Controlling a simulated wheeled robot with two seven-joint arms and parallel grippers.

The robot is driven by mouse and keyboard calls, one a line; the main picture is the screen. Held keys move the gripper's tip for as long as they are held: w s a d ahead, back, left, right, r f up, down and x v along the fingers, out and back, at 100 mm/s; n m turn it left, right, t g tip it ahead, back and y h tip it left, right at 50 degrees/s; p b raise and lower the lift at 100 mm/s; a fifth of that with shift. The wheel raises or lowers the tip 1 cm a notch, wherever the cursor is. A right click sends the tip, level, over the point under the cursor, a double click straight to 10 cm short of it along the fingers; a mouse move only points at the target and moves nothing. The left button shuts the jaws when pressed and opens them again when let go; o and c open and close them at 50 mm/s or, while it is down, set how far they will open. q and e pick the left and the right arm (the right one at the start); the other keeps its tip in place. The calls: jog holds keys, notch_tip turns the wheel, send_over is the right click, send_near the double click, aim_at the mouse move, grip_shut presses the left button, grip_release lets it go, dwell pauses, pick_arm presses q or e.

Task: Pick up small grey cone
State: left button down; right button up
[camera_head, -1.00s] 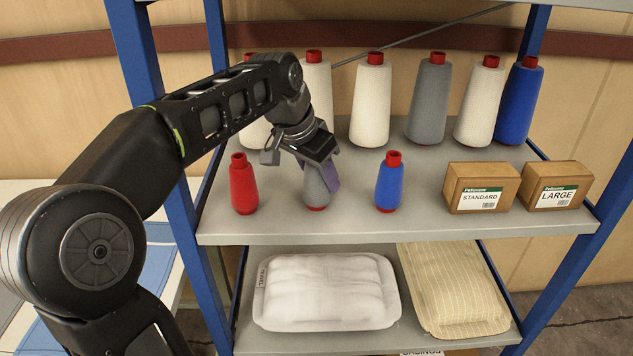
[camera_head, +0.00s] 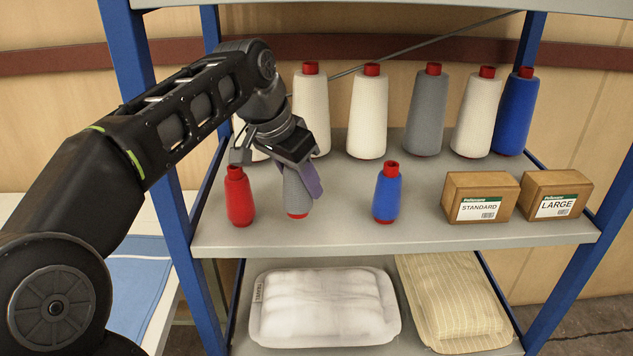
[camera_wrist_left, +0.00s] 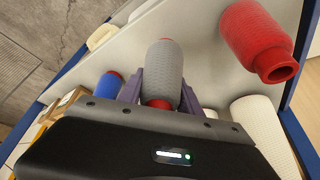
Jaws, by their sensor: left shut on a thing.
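The small grey cone (camera_head: 296,194) is between a small red cone (camera_head: 239,197) and a small blue cone (camera_head: 387,193), over the middle shelf near its front edge. My left gripper (camera_head: 303,182) reaches down from above and is shut on the grey cone. Its purple fingers hide the cone's upper part in the head view. In the left wrist view, the grey cone (camera_wrist_left: 165,66) sits between the two fingers. Its base looks slightly higher than the small red and blue cones' bases; the gap to the shelf is hard to judge. My right gripper is not in view.
Large white, grey (camera_head: 428,110) and blue cones stand along the shelf's back. Boxes marked STANDARD (camera_head: 459,191) and LARGE (camera_head: 578,187) are at its right. A white pillow (camera_head: 325,305) and a yellow striped one (camera_head: 455,295) lie below. Blue posts (camera_head: 171,190) frame the shelf.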

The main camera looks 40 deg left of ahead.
pick_arm(q)
jog(key=s, duration=0.2)
jog(key=s+b, duration=0.1)
jog(key=s, duration=0.2)
jog(key=s+a+b, duration=0.1)
jog(key=s, duration=0.2)
jog(key=shift+f, duration=0.15)
jog(key=s, duration=0.2)
jog(key=s+p, duration=0.1)
jog(key=s+a, duration=0.1)
jog(key=s, duration=0.1)
jog(key=shift+s, duration=0.35)
